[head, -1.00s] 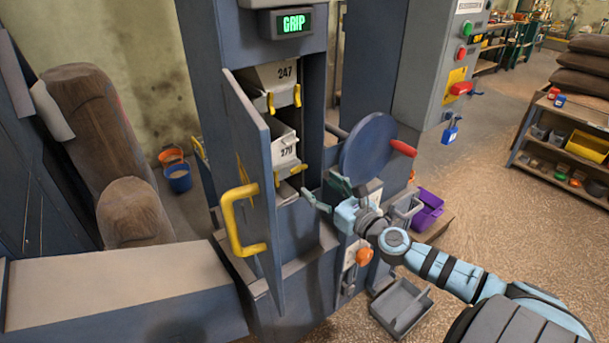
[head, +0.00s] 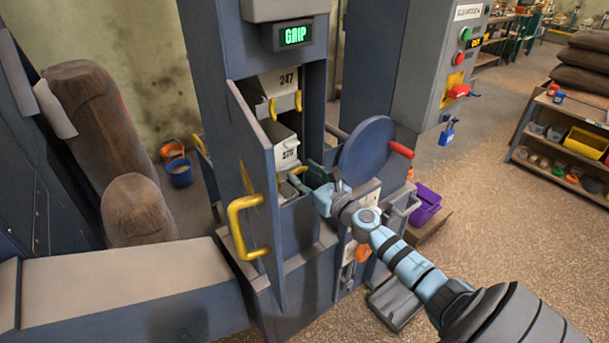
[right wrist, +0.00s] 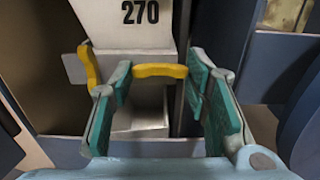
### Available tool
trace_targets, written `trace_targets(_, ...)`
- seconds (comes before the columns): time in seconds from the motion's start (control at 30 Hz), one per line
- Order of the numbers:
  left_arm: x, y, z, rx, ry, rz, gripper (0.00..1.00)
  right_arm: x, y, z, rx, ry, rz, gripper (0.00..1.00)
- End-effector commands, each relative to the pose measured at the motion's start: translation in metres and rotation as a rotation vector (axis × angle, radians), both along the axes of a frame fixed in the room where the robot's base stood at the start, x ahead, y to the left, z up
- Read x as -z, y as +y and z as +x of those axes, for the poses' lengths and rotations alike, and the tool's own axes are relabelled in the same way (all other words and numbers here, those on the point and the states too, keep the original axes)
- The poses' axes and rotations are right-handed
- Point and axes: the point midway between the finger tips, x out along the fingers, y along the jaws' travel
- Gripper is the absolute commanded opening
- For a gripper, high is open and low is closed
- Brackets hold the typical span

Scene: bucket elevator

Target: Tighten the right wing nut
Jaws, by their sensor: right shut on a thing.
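The right yellow wing nut (right wrist: 160,70) sits below and right of the label on bucket 270 (right wrist: 125,25) in the right wrist view. It lies crosswise, its ends at the inner pads of my right gripper (right wrist: 161,82), which is shut on it. In the head view my right gripper (head: 308,177) reaches into the open doorway at the lower bucket (head: 284,148), hiding part of the nut. The left wing nut (right wrist: 88,66) stands upright, just outside the left finger. My left gripper is not in view.
The open door (head: 255,180) with its yellow handle (head: 240,225) stands left of the gripper. A blue disc (head: 366,150) with a red handle (head: 401,150) is close on the right. The display (head: 295,35) reads GRIP. Bucket 247 (head: 283,82) hangs above.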

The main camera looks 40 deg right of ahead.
Motion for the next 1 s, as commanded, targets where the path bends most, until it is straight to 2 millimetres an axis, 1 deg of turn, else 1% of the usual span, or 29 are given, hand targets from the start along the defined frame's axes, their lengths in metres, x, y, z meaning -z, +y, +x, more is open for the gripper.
trace_targets(0.27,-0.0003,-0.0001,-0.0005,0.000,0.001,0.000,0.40,0.0003,0.0003,-0.0002,-0.001,0.000,0.038,0.15)
trace_targets(0.47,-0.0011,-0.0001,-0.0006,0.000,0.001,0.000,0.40,0.0002,0.0003,-0.0002,-0.001,-0.002,0.135,0.15)
trace_targets(0.67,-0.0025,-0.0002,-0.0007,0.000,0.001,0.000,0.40,0.0002,0.0003,-0.0002,-0.001,-0.005,0.294,0.15)
trace_targets(1.0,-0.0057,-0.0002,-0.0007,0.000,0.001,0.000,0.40,0.0003,0.0003,-0.0003,-0.001,-0.011,0.617,0.15)
